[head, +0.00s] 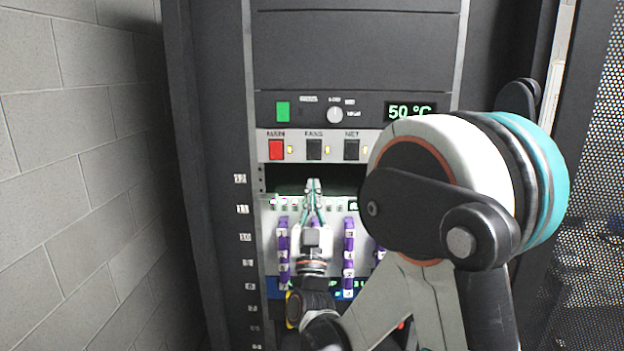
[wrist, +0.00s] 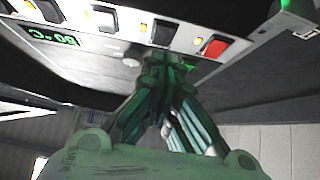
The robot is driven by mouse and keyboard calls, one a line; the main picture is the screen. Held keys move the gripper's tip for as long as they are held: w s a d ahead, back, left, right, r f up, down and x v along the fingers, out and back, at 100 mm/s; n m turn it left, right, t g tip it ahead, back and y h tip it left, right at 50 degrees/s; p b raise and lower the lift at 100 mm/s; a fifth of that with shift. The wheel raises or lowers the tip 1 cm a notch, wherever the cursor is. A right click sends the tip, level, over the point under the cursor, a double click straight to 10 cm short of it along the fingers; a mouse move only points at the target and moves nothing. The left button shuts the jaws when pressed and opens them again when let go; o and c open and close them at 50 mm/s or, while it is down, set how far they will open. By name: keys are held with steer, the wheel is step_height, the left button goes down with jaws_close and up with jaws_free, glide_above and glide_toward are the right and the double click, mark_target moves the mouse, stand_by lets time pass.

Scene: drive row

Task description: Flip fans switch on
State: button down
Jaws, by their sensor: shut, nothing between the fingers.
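The FANS switch (head: 314,149) is a black rocker on a pale panel, between the red MAIN switch (head: 276,150) and the black NET switch (head: 351,149). A small yellow lamp (head: 327,150) sits right of FANS. My gripper (head: 314,184) is shut and empty, with its tips just below the FANS switch in the head view. In the wrist view the picture is turned over; my gripper (wrist: 168,60) has its tips close to the black FANS switch (wrist: 163,33), with the red MAIN switch (wrist: 216,46) to the right. I cannot tell whether the tips touch it.
Above the switches are a green button (head: 283,112), a knob (head: 335,115) and a 50 °C display (head: 410,111). A block wall (head: 80,170) stands left. My arm hides the right side.

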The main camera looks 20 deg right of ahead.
steer(key=v, duration=0.4)
steer(key=shift+f, duration=0.5)
steer(key=shift+w+a, duration=0.1)
steer(key=s+f+n+g+y+b, duration=0.1)
steer(key=s+f+g+y, duration=0.1)
steer(key=s+f+g, duration=0.4)
steer(key=s+f+n+g+y+b, duration=0.1)
steer(key=s+f+g, duration=0.5)
steer(key=s, duration=0.6)
steer(key=s+f+n+g+y+b, duration=0.1)
steer(key=s+f+g+y+b, duration=0.1)
steer(key=s+f+g+y, duration=0.3)
steer(key=s+f+g, duration=0.1)
steer(key=s, duration=0.3)
steer(key=shift+d+f+n, duration=0.3)
steer(key=shift+d+f, duration=0.05)
steer(key=shift+d, duration=0.05)
